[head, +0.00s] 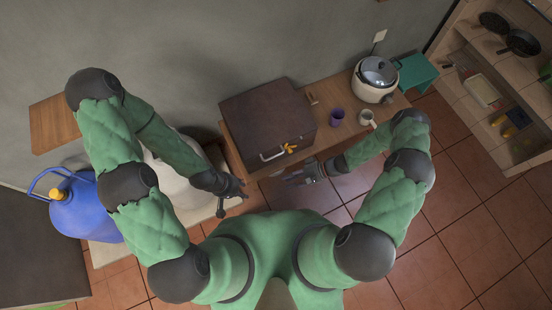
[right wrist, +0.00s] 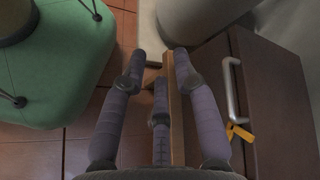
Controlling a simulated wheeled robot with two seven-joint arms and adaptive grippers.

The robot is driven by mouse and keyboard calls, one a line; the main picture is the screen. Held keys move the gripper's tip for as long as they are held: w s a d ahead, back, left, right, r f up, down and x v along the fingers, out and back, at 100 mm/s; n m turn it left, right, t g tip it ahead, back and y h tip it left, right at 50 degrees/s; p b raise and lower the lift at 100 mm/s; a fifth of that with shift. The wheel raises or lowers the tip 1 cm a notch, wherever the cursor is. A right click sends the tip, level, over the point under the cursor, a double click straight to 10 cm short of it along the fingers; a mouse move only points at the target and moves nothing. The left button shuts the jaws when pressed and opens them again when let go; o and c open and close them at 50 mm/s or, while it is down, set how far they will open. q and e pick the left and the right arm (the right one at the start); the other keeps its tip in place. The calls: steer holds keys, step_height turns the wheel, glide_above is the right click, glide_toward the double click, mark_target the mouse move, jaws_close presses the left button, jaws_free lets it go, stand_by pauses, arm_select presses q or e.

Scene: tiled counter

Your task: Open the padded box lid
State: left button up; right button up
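The padded box (head: 262,112) is dark brown and sits on the wooden counter with its lid down. A silver handle (head: 270,156) and a yellow tag (head: 289,148) are on its front side; the handle (right wrist: 231,90) and tag (right wrist: 238,132) also show in the right wrist view. My right gripper (head: 296,179) is in front of the box, low and right of the handle. In the right wrist view its fingers (right wrist: 178,68) are spread, with nothing held, and apart from the handle. My left gripper (head: 234,194) is left of and below the handle, apart from it; its finger opening is unclear.
On the counter (head: 395,104), right of the box, stand a purple cup (head: 337,116), a light mug (head: 367,117) and a rice cooker (head: 375,80). A blue jug (head: 85,210) is at the left. Shelves with pans (head: 520,42) are at the right. Tiled floor is clear in front.

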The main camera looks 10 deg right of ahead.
mark_target(276, 156)
steer(key=w+d+f+m+t+y+b, duration=0.25)
steer(key=w+d+t, duration=0.25)
steer(key=w+t, duration=0.35)
steer(key=shift+n+g, duration=0.45)
steer(key=b+x, duration=0.2)
steer(key=x, duration=0.8)
steer(key=shift+a, duration=0.35)
jaws_close()
